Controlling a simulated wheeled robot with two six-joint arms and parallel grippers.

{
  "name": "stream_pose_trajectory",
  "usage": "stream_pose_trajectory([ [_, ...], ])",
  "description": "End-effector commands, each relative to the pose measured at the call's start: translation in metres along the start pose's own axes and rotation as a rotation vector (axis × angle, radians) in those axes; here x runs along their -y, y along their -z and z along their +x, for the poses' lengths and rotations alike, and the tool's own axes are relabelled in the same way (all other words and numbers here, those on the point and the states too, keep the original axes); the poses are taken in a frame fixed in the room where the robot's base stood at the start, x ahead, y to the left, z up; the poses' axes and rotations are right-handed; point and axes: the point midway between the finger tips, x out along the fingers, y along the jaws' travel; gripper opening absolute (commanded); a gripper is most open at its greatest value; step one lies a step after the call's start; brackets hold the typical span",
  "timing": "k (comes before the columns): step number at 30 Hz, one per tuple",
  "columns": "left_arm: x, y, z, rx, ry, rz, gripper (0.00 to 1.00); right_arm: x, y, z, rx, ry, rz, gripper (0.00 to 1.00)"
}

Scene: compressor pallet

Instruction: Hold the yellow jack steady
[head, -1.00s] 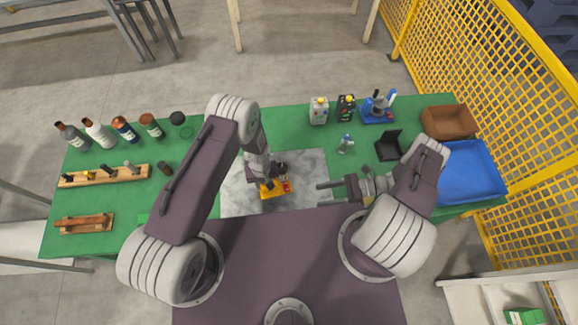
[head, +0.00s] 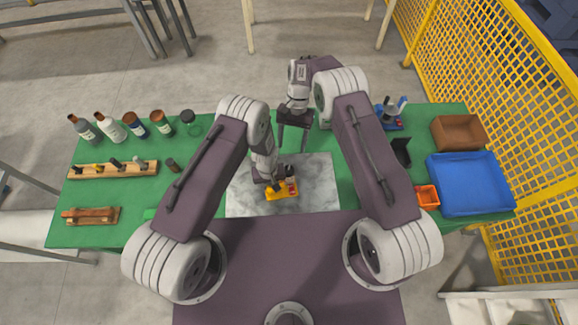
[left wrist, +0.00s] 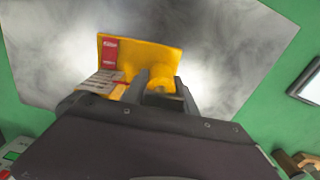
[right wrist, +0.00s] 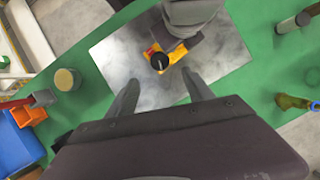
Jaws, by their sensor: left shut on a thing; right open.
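The yellow jack (head: 283,192) sits on the grey marbled mat (head: 320,185). It has a red label, and a dark round knob shows on it in the right wrist view (right wrist: 159,61). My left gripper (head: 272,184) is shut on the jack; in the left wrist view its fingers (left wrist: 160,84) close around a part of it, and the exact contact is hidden. My right gripper (head: 291,150) is open and empty at the far edge of the mat. In the right wrist view its two fingers (right wrist: 160,85) are apart, pointing towards the jack, with a gap between.
Several bottles (head: 110,126) and a wooden rack (head: 115,168) stand on the left. A blue tray (head: 470,210), a brown bin (head: 458,132) and a small orange bin (head: 427,196) are on the right. A blue device (head: 391,114) stands at the back.

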Motion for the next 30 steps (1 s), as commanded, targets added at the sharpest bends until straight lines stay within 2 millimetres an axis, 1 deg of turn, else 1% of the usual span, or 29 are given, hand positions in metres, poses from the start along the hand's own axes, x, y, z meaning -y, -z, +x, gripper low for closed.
stream_pose_trajectory([
  [1,0.0,0.0,0.0,0.0,0.0,0.0,0.0,-0.001,-0.001,0.011,0.005,-0.003,0.0,0.61],
  [6,0.0,0.0,0.0,-0.001,0.0,0.0,0.0,-0.001,-0.002,0.053,0.007,-0.002,0.001,0.61],
  [9,0.0,0.0,0.0,-0.001,0.0,0.0,0.0,-0.001,-0.001,0.076,0.005,-0.002,0.001,0.61],
  [12,0.0,0.0,0.0,-0.001,0.0,0.0,0.0,-0.001,-0.001,0.093,0.005,0.0,0.001,0.61],
  [15,0.0,0.0,0.0,-0.001,0.0,0.0,0.0,-0.001,-0.001,0.104,0.003,0.001,0.001,0.61],
  [18,0.0,0.0,0.0,-0.001,0.0,0.0,0.0,-0.001,-0.001,0.109,0.002,0.002,0.001,0.61],
  [25,0.0,0.0,0.0,-0.001,0.0,0.0,0.0,-0.001,-0.001,0.11,0.002,0.002,0.001,0.61],
  [26,0.0,0.0,0.0,-0.001,0.0,0.0,0.0,-0.001,-0.001,0.11,0.002,0.002,0.001,0.55],
  [27,0.0,0.0,0.0,-0.001,0.0,0.0,0.0,-0.001,-0.001,0.11,0.002,0.002,0.001,0.44],
  [29,0.0,0.0,0.0,-0.001,0.0,0.0,0.0,-0.001,-0.001,0.11,0.002,0.002,0.001,0.27],
  [30,0.0,0.0,0.0,-0.001,0.0,0.0,0.0,-0.001,-0.001,0.11,0.002,0.002,0.001,0.16],
])
